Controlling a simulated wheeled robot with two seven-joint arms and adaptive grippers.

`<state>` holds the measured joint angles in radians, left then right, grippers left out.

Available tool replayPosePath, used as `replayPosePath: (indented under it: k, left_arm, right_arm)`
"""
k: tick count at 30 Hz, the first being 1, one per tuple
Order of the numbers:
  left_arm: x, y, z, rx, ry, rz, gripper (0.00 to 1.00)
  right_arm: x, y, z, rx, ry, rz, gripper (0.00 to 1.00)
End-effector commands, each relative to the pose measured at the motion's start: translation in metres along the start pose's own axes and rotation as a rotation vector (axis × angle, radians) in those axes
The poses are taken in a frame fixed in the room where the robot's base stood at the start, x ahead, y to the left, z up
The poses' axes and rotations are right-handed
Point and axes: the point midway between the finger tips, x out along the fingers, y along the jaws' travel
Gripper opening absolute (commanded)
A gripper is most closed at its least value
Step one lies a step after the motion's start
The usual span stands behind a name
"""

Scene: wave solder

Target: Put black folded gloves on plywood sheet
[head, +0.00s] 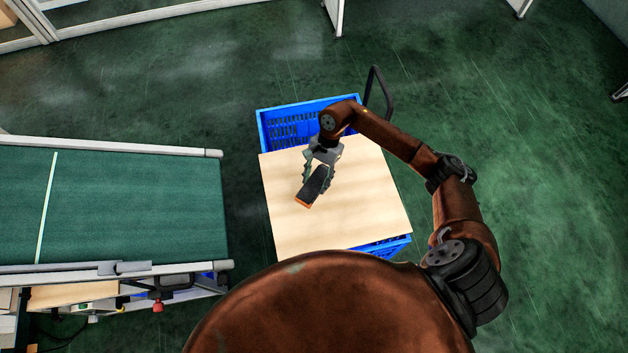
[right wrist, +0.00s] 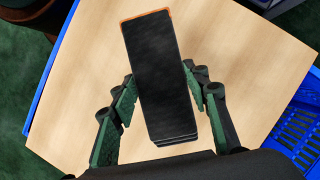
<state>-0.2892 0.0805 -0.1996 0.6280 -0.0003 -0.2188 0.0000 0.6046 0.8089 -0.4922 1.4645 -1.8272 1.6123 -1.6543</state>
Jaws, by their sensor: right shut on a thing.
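The black folded gloves (head: 315,184) are a dark oblong bundle with an orange edge. They also show in the right wrist view (right wrist: 160,75), long side pointing away from the wrist. My right gripper (head: 318,178) is shut on the gloves, with one finger on each side of them. It holds them over the middle of the plywood sheet (head: 360,215). The pale sheet also fills much of the right wrist view (right wrist: 240,60). I cannot tell whether the gloves touch the sheet. My left gripper is not in view.
The plywood sheet lies on a blue crate (head: 290,118), whose rim and slotted walls show at the back and front right. A black handle (head: 377,88) rises behind it. A green conveyor (head: 130,205) stands at the left. The green floor at the right is clear.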

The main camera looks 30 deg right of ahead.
Motion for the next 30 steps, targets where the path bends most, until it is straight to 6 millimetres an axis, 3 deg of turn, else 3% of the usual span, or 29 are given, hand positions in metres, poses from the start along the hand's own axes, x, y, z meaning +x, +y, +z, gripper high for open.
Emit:
replayPosePath:
  k: [10, 17, 21, 30]
  left_arm:
    - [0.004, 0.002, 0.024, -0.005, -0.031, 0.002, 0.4]
    - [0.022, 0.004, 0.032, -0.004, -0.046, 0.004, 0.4]
    - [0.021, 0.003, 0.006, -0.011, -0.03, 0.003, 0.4]
    - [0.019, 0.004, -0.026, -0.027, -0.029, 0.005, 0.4]
  right_arm:
    - [0.001, 0.0, 0.001, -0.003, 0.001, -0.001, 0.18]
    - [0.024, 0.001, -0.008, -0.001, -0.001, 0.003, 0.18]
    - [0.028, 0.0, -0.01, -0.002, -0.001, 0.0, 0.18]
    - [0.044, 0.0, -0.016, -0.002, -0.001, 0.002, 0.18]
